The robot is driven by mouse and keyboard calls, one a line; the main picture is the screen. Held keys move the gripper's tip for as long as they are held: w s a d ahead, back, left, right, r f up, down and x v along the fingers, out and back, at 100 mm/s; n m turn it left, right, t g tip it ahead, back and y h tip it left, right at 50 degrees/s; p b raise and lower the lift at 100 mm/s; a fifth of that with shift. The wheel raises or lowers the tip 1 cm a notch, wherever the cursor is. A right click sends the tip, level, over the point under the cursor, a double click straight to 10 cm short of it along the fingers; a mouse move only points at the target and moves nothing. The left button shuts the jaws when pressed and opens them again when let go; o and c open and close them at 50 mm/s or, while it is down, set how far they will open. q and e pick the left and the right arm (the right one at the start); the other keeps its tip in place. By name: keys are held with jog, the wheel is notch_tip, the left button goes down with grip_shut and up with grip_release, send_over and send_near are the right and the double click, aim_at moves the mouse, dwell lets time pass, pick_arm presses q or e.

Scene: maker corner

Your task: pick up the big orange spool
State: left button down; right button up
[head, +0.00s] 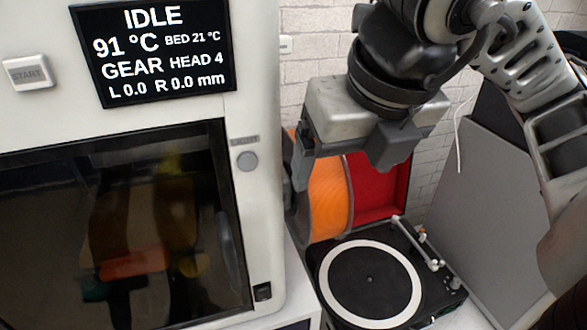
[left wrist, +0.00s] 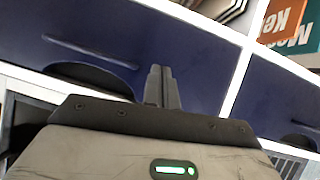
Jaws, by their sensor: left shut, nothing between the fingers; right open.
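The big orange spool (head: 329,196) stands upright between the white machine and the turntable in the head view, with a grey flange on its right side. My right gripper (head: 348,155) is open, pointing down just above the spool, one finger on each side of its upper part. The gripper hides the spool's top, and I cannot tell whether the fingers touch it. My left gripper (left wrist: 161,88) shows only in the left wrist view, shut and empty, in front of dark blue panels.
The white machine (head: 262,215) with a dark window and display stands close on the left. A turntable (head: 323,262) lies in front of the spool. A red panel (head: 378,188) is behind it, a grey panel (head: 475,190) to the right. Blue panels (left wrist: 205,50) face the left wrist.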

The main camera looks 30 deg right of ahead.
jog(key=w+d+p, duration=0.1)
jog(key=w+p, duration=0.1)
jog(key=w, duration=0.1)
jog(key=w+p, duration=0.2)
jog(key=w, duration=0.1)
jog(key=w+d+p, duration=0.1)
jog(key=w+p, duration=0.1)
jog(key=w, duration=0.2)
jog(key=shift+d+r, duration=0.1)
jog(key=shift+d, duration=0.2)
jog(key=x, duration=0.5)
jog(key=shift+w+d+p, duration=0.1)
jog(key=shift+w+p, duration=0.2)
pick_arm(q)
jog(key=shift+s+a+r+m+g+y, duration=0.15)
jog(key=shift+s+a+r+g, duration=0.1)
jog(key=shift+s+r, duration=0.25)
jog(key=shift+s+a+r+m+g+y, duration=0.15)
jog(key=shift+s+a+r, duration=0.15)
jog(key=shift+r, duration=0.2)
pick_arm(e)
jog(key=c, duration=1.1)
jog(key=shift+c, duration=0.8)
